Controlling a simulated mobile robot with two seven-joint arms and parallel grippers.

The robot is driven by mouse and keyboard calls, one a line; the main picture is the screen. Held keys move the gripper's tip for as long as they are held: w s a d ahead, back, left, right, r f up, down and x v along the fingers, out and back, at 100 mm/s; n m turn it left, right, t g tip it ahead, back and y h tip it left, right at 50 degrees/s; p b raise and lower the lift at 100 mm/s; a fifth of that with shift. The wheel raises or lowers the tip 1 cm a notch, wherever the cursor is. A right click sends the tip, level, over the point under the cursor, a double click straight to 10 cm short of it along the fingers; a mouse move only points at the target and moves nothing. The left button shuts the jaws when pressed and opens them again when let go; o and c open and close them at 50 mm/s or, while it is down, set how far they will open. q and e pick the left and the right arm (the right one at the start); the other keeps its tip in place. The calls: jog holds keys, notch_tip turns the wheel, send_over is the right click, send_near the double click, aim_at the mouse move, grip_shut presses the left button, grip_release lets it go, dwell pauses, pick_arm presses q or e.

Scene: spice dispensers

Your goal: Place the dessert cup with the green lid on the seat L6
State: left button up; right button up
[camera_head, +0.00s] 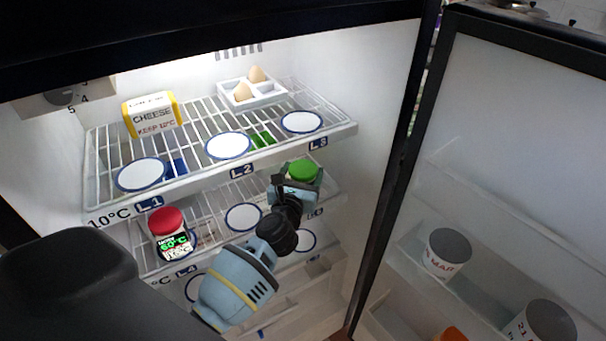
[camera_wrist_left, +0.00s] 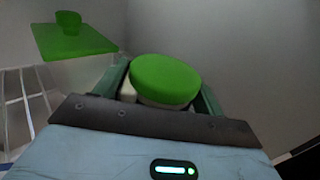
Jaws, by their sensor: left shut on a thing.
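The dessert cup with the green lid (camera_head: 302,170) is between the fingers of my left gripper (camera_head: 297,185), at the right end of the fridge's middle shelf. In the left wrist view the green lid (camera_wrist_left: 165,78) sits upright between the two fingers, with a little of the pale cup showing below it. My left gripper is shut on the cup. A partly hidden label (camera_head: 316,213) is on the shelf edge below the gripper. The seat there is hidden by the gripper, and I cannot tell whether the cup touches the shelf. My right gripper is not in view.
A red-lidded cup (camera_head: 167,222) stands at L4; the circle (camera_head: 243,217) beside it is empty. The upper shelf (camera_head: 345,128) holds a cheese box (camera_head: 151,114) and an egg tray (camera_head: 267,98). The open door (camera_head: 510,150) is on the right. A green square piece (camera_wrist_left: 75,40) shows in the wrist view.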

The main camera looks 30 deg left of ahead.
pick_arm(q)
jog(key=o, duration=1.2)
jog(key=shift+o, duration=0.2)
jog(key=shift+r, duration=0.25)
jog(key=v, duration=1.2)
jog(key=shift+f, duration=0.15)
